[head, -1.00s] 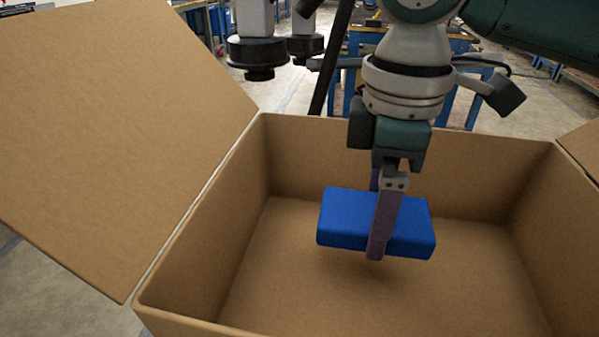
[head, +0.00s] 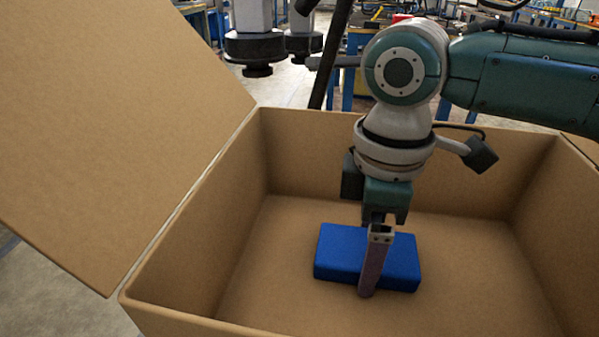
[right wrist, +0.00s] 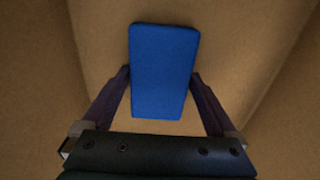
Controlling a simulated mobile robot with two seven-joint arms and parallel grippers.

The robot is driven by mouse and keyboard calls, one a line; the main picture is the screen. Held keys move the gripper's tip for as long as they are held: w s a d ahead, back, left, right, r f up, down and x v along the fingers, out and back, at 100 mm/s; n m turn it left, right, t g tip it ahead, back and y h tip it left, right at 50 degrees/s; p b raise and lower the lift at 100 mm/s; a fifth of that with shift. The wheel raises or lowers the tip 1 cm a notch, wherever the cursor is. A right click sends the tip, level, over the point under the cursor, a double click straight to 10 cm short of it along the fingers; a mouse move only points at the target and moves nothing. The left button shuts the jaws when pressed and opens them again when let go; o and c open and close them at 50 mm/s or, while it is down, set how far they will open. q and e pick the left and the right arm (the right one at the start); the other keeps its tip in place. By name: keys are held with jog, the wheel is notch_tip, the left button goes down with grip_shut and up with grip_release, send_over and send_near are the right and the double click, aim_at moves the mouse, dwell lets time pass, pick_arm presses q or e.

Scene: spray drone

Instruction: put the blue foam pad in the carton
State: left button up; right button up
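The blue foam pad (head: 340,253) is low inside the open carton (head: 190,220), lying flat at or very near its floor. My right gripper (head: 372,285) reaches down into the carton from above. Its fingers are shut on the pad's two long sides, with one finger in front of the pad's near face. In the right wrist view the pad (right wrist: 163,75) sits between the two fingertips of the right gripper (right wrist: 161,76). Whether the pad's underside touches the floor is hard to tell. My left gripper is not in view.
A big carton flap (head: 110,120) stands open at the left, and part of another flap (head: 583,148) shows at the right. The carton walls surround the right gripper. Dark round-based fittings (head: 255,50) hang behind the carton. Blue workbenches are farther back.

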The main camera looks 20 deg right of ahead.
jog(key=shift+o, duration=0.2)
notch_tip(320, 180, up, 12)
jog(key=p, duration=0.3)
jog(key=shift+r, duration=0.2)
